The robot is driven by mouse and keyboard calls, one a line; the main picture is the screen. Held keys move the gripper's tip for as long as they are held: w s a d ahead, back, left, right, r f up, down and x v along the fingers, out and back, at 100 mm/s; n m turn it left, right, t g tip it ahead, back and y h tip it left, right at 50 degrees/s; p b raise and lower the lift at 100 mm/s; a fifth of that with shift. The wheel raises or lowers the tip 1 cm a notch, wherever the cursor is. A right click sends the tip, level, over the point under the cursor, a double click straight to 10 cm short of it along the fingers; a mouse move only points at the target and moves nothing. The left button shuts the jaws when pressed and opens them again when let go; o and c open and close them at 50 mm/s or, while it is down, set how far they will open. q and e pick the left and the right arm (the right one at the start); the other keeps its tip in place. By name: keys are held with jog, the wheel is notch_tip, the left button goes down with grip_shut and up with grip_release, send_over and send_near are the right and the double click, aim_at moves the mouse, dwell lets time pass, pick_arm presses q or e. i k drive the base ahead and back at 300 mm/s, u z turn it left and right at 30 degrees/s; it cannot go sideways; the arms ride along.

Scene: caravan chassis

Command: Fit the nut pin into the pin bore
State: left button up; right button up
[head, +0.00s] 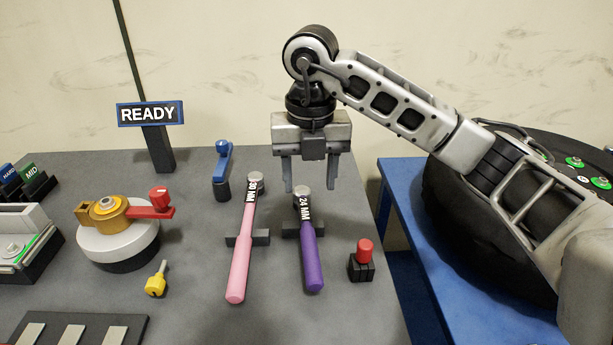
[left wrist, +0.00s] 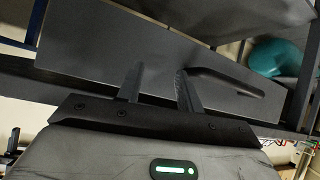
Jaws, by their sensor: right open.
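A small yellow-headed pin (head: 156,280) with a thin pale shank lies on the grey bench in the head view; it looks like the nut pin. A gold hub with a yellow ring (head: 104,206) and a red-handled arm sits on a round white base (head: 118,243) behind it. I cannot make out the pin bore. My right gripper (head: 310,188) is open and empty, pointing down around or above the head of the purple 24 MM wrench (head: 312,258). My left gripper (left wrist: 157,85) shows only in the left wrist view, its fingers apart with nothing between them.
A pink 30 MM wrench (head: 241,255) rests left of the purple one. A red-capped block (head: 363,262) stands at right, a blue lever (head: 222,170) at the back. A READY sign (head: 150,114) rises behind. A blue table (head: 402,200) with a tyre (head: 450,195) stands at right.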

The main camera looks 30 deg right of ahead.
aim_at(120, 235)
jog(key=k, duration=1)
